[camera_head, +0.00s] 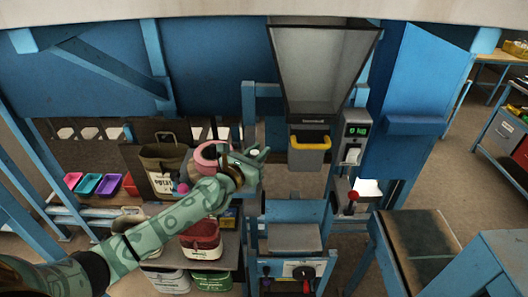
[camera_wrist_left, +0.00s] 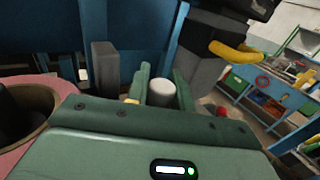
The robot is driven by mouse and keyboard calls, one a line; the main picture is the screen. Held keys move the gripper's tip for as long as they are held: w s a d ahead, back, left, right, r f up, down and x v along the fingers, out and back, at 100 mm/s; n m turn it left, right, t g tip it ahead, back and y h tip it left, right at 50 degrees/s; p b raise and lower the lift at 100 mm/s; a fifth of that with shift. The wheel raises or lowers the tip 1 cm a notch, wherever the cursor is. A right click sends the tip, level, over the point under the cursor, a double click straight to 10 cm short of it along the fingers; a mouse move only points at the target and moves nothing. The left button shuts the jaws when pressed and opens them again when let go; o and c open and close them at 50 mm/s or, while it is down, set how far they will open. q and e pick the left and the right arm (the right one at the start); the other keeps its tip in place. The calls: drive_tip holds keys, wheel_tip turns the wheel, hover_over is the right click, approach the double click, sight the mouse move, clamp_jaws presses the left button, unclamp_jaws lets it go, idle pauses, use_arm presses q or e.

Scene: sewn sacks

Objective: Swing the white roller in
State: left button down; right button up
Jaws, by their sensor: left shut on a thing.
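The white roller (camera_wrist_left: 162,92) shows in the left wrist view as a short pale upright cylinder with a rounded top. It stands between the two green fingers of my left gripper (camera_wrist_left: 160,84). The fingers are shut on it. In the head view my left gripper (camera_head: 257,158) is at the middle, left of the yellow-handled spout under the hopper. The roller cannot be made out there, hidden by or lost against the gripper. My right gripper is in neither view.
A grey hopper (camera_head: 322,65) ends in a spout with a yellow handle (camera_head: 311,144). A control box (camera_head: 354,132) with a green display is to its right. A pink ring-shaped thing (camera_head: 208,155) is close beside my left wrist. Sacks (camera_head: 163,165) and coloured trays (camera_head: 90,184) stand at left.

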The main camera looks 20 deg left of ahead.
use_arm(q)
drive_tip(key=c, duration=1.2)
unclamp_jaws()
drive_tip(key=shift+a, duration=0.1)
drive_tip(key=s+a+b, duration=0.2)
drive_tip(key=s+b, duration=0.1)
drive_tip(key=s, duration=1.3)
drive_tip(key=shift+a, duration=0.3)
